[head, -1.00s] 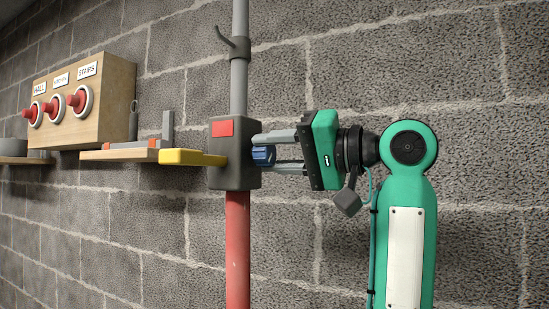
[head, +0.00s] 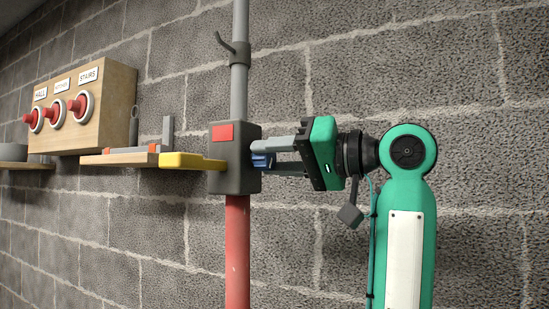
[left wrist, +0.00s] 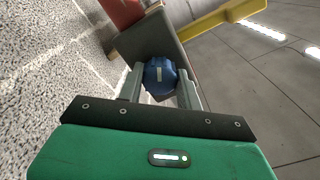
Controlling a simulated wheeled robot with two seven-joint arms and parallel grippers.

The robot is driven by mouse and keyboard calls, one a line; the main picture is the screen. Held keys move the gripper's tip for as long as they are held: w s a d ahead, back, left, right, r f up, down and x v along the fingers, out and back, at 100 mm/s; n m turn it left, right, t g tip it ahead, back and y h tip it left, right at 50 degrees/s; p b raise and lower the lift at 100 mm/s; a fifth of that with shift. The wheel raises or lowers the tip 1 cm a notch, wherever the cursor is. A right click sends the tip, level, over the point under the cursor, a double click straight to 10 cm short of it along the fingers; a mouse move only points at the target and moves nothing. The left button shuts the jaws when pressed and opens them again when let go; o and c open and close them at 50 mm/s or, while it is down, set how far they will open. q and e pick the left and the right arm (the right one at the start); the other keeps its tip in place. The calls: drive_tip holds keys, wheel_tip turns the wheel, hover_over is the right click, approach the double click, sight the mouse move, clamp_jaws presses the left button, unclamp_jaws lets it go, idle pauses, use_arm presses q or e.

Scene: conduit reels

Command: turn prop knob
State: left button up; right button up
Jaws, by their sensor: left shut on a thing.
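The prop knob (left wrist: 160,76) is blue with a pale stripe and sits on the side of a dark grey box (head: 235,172) on a vertical pole. In the head view the knob (head: 262,161) shows only partly behind the fingers. My left gripper (head: 272,157) is at the right side of the box, its jaws shut on the knob. In the left wrist view the two fingers (left wrist: 161,85) lie on either side of the knob. The gripper is tilted about its own axis. My right gripper is not in view.
A yellow handle (head: 192,161) sticks out left from the box. A red tube (head: 237,250) runs below it and a grey pole with a hook (head: 225,44) above. A wooden panel with red knobs (head: 95,105) and a shelf (head: 120,158) are on the block wall at left.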

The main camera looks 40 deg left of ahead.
use_arm(q)
drive_tip(key=o, duration=0.8)
drive_tip(key=shift+f, duration=0.1)
drive_tip(key=shift+c, duration=0.2)
drive_tip(key=shift+o, duration=1.1)
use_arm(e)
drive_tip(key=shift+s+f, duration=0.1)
use_arm(q)
drive_tip(key=v, duration=1.4)
drive_tip(key=shift+b, duration=0.4)
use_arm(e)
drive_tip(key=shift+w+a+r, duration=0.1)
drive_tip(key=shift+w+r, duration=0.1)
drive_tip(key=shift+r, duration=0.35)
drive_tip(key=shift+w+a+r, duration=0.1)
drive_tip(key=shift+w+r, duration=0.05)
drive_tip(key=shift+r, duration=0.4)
use_arm(q)
drive_tip(key=shift+a, duration=0.1)
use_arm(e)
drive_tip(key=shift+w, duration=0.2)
